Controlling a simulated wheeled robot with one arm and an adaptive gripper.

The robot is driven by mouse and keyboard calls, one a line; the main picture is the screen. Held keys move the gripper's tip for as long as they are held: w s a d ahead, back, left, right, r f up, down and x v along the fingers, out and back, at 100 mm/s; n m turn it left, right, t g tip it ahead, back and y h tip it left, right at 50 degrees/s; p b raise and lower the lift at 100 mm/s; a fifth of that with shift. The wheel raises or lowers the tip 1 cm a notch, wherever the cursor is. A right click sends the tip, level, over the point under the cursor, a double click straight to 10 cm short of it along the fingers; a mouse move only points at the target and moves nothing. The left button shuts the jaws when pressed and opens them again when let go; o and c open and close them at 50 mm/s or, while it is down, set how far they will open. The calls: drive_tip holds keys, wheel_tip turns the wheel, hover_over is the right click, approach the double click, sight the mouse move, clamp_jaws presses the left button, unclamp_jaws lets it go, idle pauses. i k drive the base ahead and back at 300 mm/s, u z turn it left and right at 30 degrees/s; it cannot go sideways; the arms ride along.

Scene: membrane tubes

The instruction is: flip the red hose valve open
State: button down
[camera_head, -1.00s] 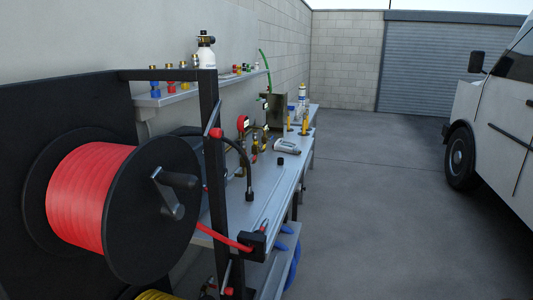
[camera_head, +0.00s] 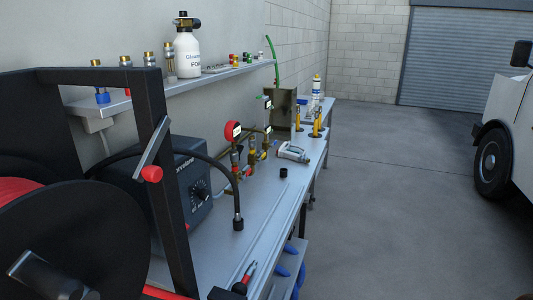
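My gripper is not in view. The red hose (camera_head: 18,190) is wound on a black reel (camera_head: 75,235) at the lower left, partly cut off by the frame. A short red stretch of it (camera_head: 162,293) shows at the bottom edge, leading toward a dark fitting (camera_head: 228,294). A small red-tipped part (camera_head: 249,270) sits just above that fitting, at the bench's front edge. On the black reel frame post is a metal lever with a red end (camera_head: 152,174), tilted. I cannot tell which of these is the red hose valve, nor whether it is open.
The bench (camera_head: 270,215) holds a dark box with a dial (camera_head: 190,185), a gauge manifold (camera_head: 240,150) and a grey-white tool (camera_head: 293,152). A white bottle (camera_head: 187,55) stands on the wall shelf. Open concrete floor (camera_head: 390,220) lies right of the bench; a white vehicle (camera_head: 515,120) stands farther right.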

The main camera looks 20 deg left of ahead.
sight(248, 172)
drive_tip(key=i, duration=1.5)
drive_tip(key=u, duration=3)
